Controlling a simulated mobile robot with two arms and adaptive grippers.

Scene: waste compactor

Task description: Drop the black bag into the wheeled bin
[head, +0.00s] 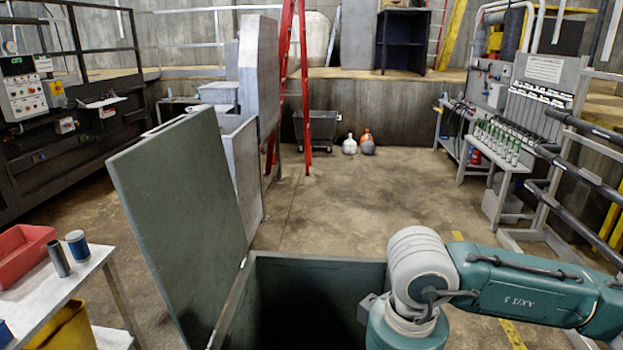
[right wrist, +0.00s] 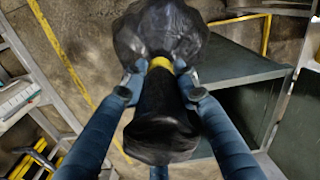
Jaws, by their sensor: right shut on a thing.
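The wheeled bin (head: 320,269) stands open at the bottom middle of the head view, its inside dark. Its grey-green lid (head: 178,205) is swung up on the left. The bin also shows in the right wrist view, at the right (right wrist: 235,62). My right gripper (right wrist: 160,78) is shut on the black bag (right wrist: 160,32) at its neck, by a yellow tie. The bag's loose end points toward the camera. In the right wrist view, the bag is left of the bin's opening; its height cannot be told. In the head view, gripper and bag are hidden.
A white table (head: 70,292) with a red tray (head: 22,252) stands at the left. A red ladder (head: 303,90) and a grey wheeled tub (head: 316,127) are behind. A rack of bottles (head: 505,140) is at the right. The middle floor is clear.

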